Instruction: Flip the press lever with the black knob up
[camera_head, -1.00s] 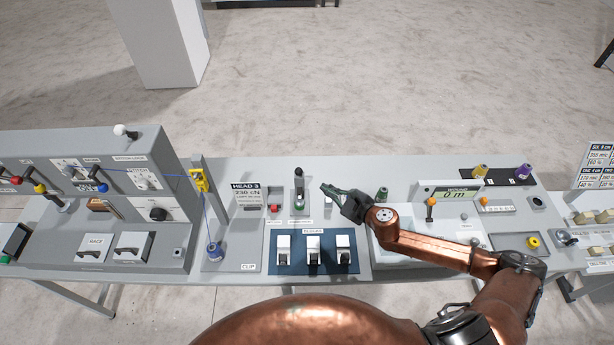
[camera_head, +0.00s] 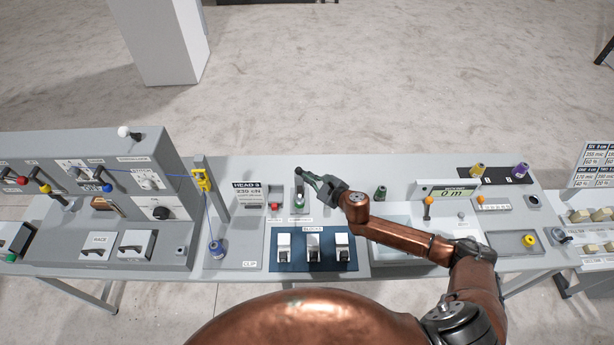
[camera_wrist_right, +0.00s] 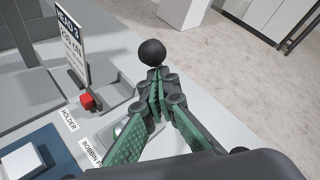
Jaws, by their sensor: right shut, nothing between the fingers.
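The black knob (camera_wrist_right: 152,52) of the press lever shows as a round ball just beyond my fingertips in the right wrist view. In the head view the lever (camera_head: 299,197) stands on the middle console, its top overlapped by my fingers. My right gripper (camera_head: 303,174) reaches in from the right with its fingertips at the lever's upper part. Its green-padded fingers (camera_wrist_right: 155,95) are shut with nothing between them. I cannot tell whether they touch the lever. My left gripper is not in view.
A red button (camera_wrist_right: 86,101) and the HEAD 3 sign (camera_head: 247,195) stand left of the lever. A blue panel with white block switches (camera_head: 314,248) lies in front. A yellow clip on a post (camera_head: 201,180) stands farther left.

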